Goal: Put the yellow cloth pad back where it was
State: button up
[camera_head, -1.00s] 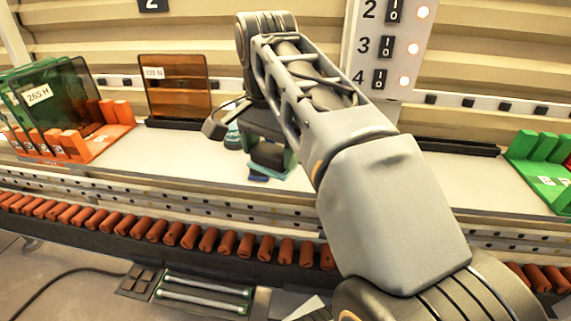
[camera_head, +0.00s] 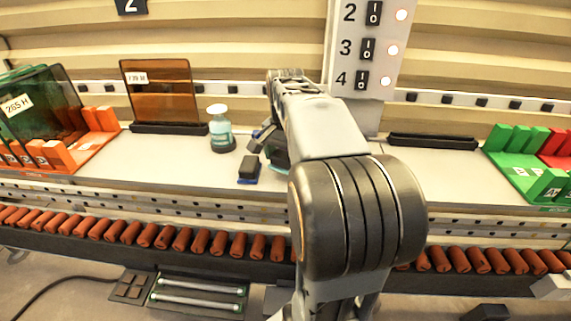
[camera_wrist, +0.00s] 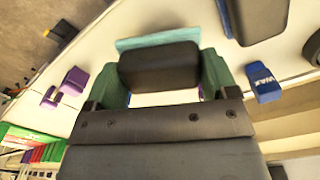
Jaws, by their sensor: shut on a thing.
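I see no yellow cloth pad in these frames. My gripper (camera_wrist: 164,88) is shut on a black block with a teal edge (camera_wrist: 160,66). The block sits between the two green fingers in the wrist view. In the head view my gripper (camera_head: 270,150) is low over the white bench, largely hidden by my arm. I cannot tell whether the held block touches the bench. A similar black block with a blue base (camera_head: 249,169) lies just left of my gripper on the bench. A blue block marked WAX (camera_wrist: 262,82) shows at the right of the wrist view.
A bottle (camera_head: 220,128) stands behind the blue-based block. An amber panel (camera_head: 158,92) stands upright in a black slot at back left. Orange racks (camera_head: 75,145) are at left, a green rack (camera_head: 525,160) at right. An empty black slot (camera_head: 432,141) lies at back right; the bench before it is clear.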

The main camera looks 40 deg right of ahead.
aim_at(286, 165)
jog(key=shift+d+f, duration=0.15)
jog(key=shift+f, duration=1.5)
jog(key=o, duration=0.8)
jog(key=shift+c, duration=0.2)
notch_tip(286, 165, up, 12)
jog(key=shift+w+f, duration=0.1)
jog(key=shift+a, duration=0.4)
jog(key=s+a+f+n+t, duration=0.2)
jog(key=s+a+f+n, duration=0.1)
jog(key=a+f+n, duration=0.3)
jog(key=s+a+f+n+t, duration=0.2)
jog(key=s+a+f+n, duration=0.1)
jog(key=a+f+n, duration=0.4)
jog(key=a+f, duration=0.2)
jog(key=a, duration=0.2)
jog(key=shift+s+t, duration=0.3)
jog(key=shift+s, duration=0.1)
